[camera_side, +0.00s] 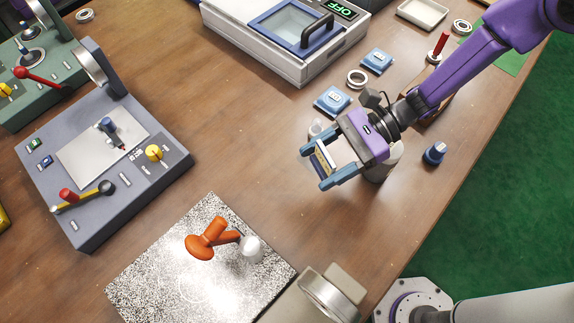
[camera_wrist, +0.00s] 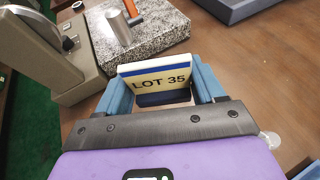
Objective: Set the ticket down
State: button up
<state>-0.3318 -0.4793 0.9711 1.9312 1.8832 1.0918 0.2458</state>
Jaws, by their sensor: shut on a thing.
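The ticket (camera_wrist: 162,82) is a cream card with a blue stripe along its top and the print "LOT 35". It stands upright between the two blue fingers of my gripper (camera_wrist: 155,92), which is shut on it. In the side view the ticket (camera_side: 323,160) shows nearly edge-on at the fingertips. My gripper (camera_side: 330,165) is held over the wooden table (camera_side: 250,140), right of the middle. The height of the ticket above the table is hard to tell. A dark blue patch shows just below the ticket in the wrist view; I cannot tell what it is.
A speckled stone plate (camera_side: 165,265) with an orange-handled tool (camera_side: 210,238) lies at the front. A grey control panel (camera_side: 120,200) is at left. A white lidded machine (camera_side: 260,40) stands behind. Blue blocks (camera_side: 332,101), a ring (camera_side: 357,78) and a blue knob (camera_side: 434,153) lie near my gripper.

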send_over(287, 174)
notch_tip(287, 174, down, 7)
jog(key=shift+f, duration=1.6)
jog(key=shift+f, duration=0.15)
jog(key=o, duration=0.8)
jog(key=shift+d+r, duration=0.2)
jog(key=shift+r, duration=0.05)
jog(key=v, duration=0.4)
jog(key=shift+w+d+r, duration=0.1)
jog(key=shift+w+d, duration=0.1)
notch_tip(287, 174, up, 7)
